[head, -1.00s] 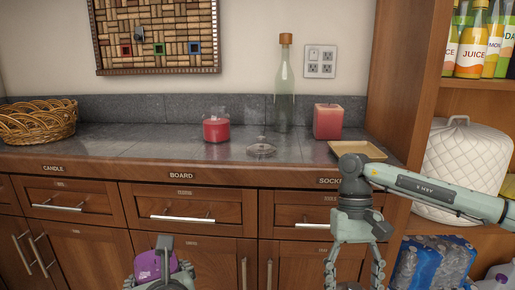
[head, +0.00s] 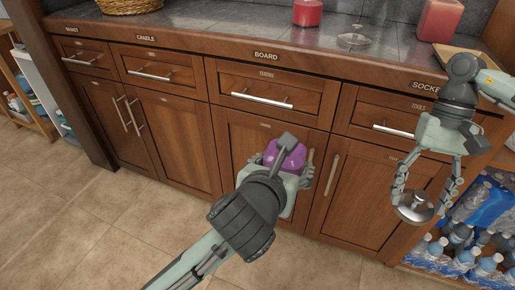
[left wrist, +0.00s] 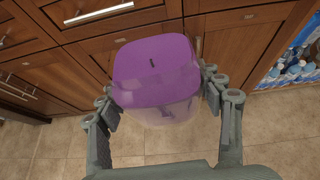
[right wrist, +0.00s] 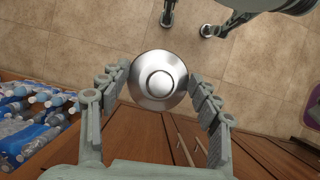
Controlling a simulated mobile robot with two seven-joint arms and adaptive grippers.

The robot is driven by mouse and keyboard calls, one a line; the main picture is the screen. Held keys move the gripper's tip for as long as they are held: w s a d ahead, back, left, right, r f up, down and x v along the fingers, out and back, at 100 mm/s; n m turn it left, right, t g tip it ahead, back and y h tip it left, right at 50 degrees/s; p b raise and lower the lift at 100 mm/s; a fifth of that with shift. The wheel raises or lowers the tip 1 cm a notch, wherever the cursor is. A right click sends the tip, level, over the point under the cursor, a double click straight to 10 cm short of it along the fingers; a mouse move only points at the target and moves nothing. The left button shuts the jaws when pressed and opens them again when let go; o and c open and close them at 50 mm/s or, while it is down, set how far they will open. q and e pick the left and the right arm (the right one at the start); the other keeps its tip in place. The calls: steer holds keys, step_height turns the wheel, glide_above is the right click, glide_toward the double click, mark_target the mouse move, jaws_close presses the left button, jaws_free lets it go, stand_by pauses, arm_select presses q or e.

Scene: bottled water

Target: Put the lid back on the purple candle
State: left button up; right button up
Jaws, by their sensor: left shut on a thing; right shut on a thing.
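The purple candle (head: 285,155) is held in my left gripper (head: 284,172), in front of the cabinet doors.
Drawers and doors stand behind my grippers. Water bottle packs (head: 462,240) are at the lower right. The tiled floor (head: 100,215) is clear.

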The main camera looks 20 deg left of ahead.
arm_select(q)
steer(key=d+m+h, duration=0.1)
steer(key=d+h, duration=0.1)
steer(key=d, duration=0.1)
steer(key=shift+s+f+m, duration=0.15)
steer(key=shift+m, duration=0.25)
steer(key=shift+d, duration=0.2)
steer(key=shift+f, duration=0.1)
arm_select(e)
steer(key=shift+a, duration=0.1)
steer(key=w+a+r+m+y, duration=0.15)
steer(key=a+r+m, duration=0.35)
steer(key=a+r, duration=0.6)
step_height(320, 180, up, 6)
steer(key=m+t+y, duration=0.2)
steer(key=m, duration=0.3)
glide_above(304, 154)
steer(key=shift+f, duration=0.1)
steer(key=shift+f, duration=0.15)
steer(key=shift+c, duration=0.2)
steer(key=shift+f, duration=1.9)
